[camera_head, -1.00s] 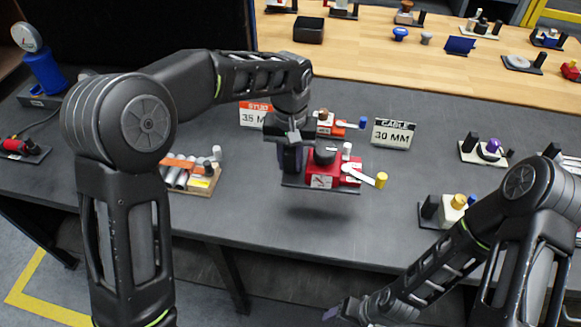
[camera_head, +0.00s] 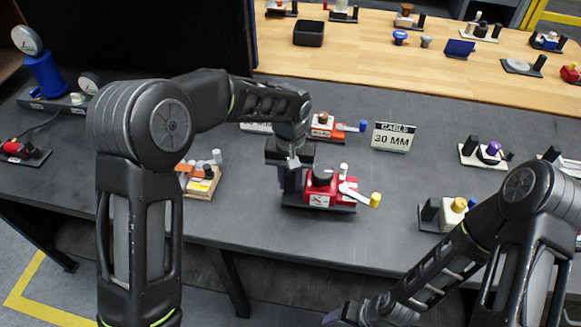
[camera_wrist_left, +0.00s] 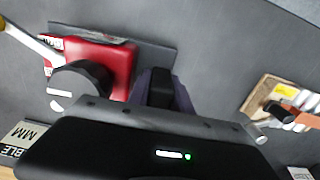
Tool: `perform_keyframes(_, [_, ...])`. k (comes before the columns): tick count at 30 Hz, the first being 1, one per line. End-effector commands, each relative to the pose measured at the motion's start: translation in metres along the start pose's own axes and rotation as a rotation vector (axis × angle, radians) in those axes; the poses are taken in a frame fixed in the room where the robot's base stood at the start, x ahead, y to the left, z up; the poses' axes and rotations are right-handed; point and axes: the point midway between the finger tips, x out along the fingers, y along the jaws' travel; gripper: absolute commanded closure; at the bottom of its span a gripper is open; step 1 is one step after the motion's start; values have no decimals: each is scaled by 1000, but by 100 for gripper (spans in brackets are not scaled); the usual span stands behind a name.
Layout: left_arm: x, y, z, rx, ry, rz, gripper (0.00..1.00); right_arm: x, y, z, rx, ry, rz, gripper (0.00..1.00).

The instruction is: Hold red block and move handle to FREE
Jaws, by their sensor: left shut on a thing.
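The red block (camera_head: 321,187) sits on a dark base plate with a black cap on top and a white label on its front. Its white handle (camera_head: 352,192) points right and ends in a yellow knob (camera_head: 375,200). My left gripper (camera_head: 290,178) is at the left end of this plate, shut on what looks like its dark post. In the left wrist view the red block (camera_wrist_left: 110,62) is left of the fingers (camera_wrist_left: 160,92), and the handle (camera_wrist_left: 32,40) reaches the upper left corner. The FREE mark is not readable. My right gripper (camera_head: 342,315) is low at the bottom edge, its jaws unclear.
A wooden tray (camera_head: 200,190) is to the left. A cream block device (camera_head: 452,215) is to the right. The table's front centre is clear.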

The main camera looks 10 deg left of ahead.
Motion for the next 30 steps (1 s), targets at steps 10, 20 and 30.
perform_keyframes(10, [6, 1, -1, 0, 6, 3, 100, 0, 0, 0, 0, 0, 0, 32])
perform_keyframes(20, [14, 1, -1, 0, 5, 3, 100, 0, 0, 0, 0, 0, 0, 32])
perform_keyframes(30, [27, 1, -1, 0, 5, 3, 100, 0, 0, 0, 0, 0, 0, 32])
